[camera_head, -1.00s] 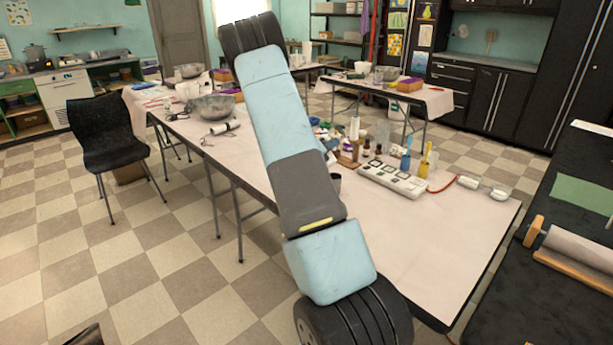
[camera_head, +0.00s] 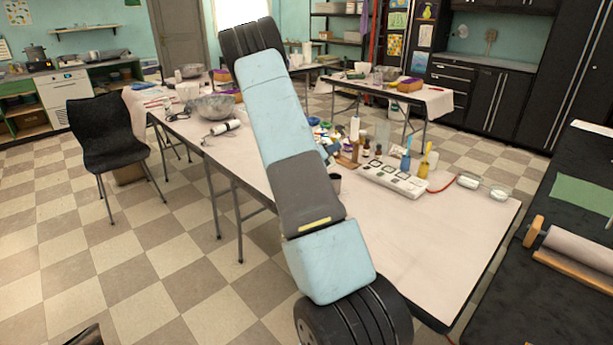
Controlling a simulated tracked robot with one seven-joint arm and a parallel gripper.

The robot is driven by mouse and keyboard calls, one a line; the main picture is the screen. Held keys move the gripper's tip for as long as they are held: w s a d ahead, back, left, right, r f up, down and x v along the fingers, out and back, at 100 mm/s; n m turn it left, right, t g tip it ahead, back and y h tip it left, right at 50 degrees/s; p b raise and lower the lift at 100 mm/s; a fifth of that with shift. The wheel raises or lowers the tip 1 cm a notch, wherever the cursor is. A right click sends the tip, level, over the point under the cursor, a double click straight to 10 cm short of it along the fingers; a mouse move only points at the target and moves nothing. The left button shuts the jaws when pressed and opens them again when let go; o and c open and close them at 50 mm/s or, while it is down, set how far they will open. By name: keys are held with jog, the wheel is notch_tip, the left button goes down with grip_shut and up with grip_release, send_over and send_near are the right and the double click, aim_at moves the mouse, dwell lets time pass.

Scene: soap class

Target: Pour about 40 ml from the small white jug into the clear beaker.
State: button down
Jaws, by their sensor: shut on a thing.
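My arm crosses the middle of the view and hides part of the near table. My gripper does not show, and nor does anything held in it. I cannot make out the small white jug for sure.
The near table (camera_head: 440,240) is bare at its front right. A white tray (camera_head: 393,180), a yellow container (camera_head: 424,166) and clear goggles (camera_head: 482,187) with a red strap lie behind that. A metal bowl (camera_head: 211,107) stands farther left. A dark counter (camera_head: 570,230) runs along the right.

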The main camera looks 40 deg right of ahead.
jog(key=shift+s+f+m, duration=0.2)
jog(key=shift+f+m, duration=0.1)
jog(key=shift+f, duration=0.05)
jog(key=shift+s+d+f+m, duration=0.15)
jog(key=shift+s+m, duration=0.1)
jog(key=shift+m, duration=0.25)
jog(key=shift+s+b, duration=0.1)
jog(key=shift+b, duration=0.25)
jog(key=shift+s+f+m, duration=0.1)
jog(key=shift+s+m, duration=0.05)
jog(key=shift+m, duration=0.15)
jog(key=s+d+f+m+b, duration=0.1)
jog(key=s+f+m+b, duration=0.2)
jog(key=s+m, duration=0.2)
jog(key=shift+s+f+m+b, duration=0.25)
jog(key=shift+m+b, duration=0.15)
jog(key=shift+m, duration=1)
jog(key=shift+d, duration=0.1)
